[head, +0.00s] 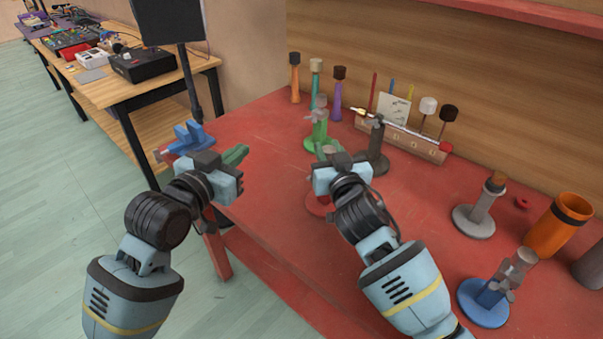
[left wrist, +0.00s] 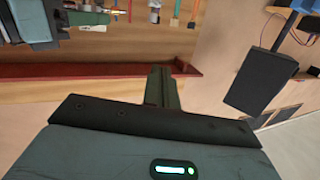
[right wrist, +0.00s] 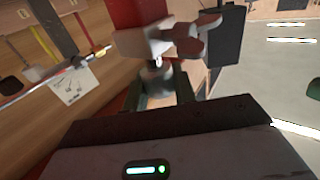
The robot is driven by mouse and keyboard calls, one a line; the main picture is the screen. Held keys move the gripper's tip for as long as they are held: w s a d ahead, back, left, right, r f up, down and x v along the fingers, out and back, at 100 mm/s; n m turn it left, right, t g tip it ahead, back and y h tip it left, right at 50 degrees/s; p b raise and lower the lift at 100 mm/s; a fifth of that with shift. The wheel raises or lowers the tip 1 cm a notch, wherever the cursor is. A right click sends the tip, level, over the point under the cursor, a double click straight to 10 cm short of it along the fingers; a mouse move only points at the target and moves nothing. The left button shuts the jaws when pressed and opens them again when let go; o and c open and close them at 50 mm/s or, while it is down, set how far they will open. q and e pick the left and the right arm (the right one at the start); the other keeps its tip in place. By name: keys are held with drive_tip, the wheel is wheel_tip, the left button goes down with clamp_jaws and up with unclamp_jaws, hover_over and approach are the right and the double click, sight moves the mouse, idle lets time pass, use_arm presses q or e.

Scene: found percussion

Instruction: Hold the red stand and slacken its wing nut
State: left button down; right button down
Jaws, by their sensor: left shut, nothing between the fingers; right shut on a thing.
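The red stand is mostly hidden behind my right gripper in the head view; part of its red base (head: 318,206) shows on the red table. My right gripper (head: 328,150) is shut on the stand. In the right wrist view, its fingers (right wrist: 160,92) close around the post just beside a pale clamp (right wrist: 140,44) with a red part above it. A grey wing nut (right wrist: 200,35) sticks out from the clamp to the right. My left gripper (head: 240,154) is shut and empty, left of the stand and apart from it. Its closed fingers (left wrist: 160,86) show in the left wrist view.
A green stand (head: 318,130) and a dark stand (head: 376,150) stand close behind my right gripper. A rack (head: 400,142) with mallets is at the back. A grey stand (head: 475,218), blue stand (head: 484,305) and orange cup (head: 558,225) stand at the right.

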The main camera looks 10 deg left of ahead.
use_arm(q)
drive_tip(key=s+d+f+g+h, duration=0.1)
drive_tip(key=s+d+g+h, duration=0.2)
drive_tip(key=d+g+h, duration=0.15)
drive_tip(key=w+d+f, duration=0.6)
drive_tip(key=d, duration=0.1)
drive_tip(key=shift+w+d, duration=0.3)
drive_tip(key=shift+w, duration=0.05)
idle(0.4)
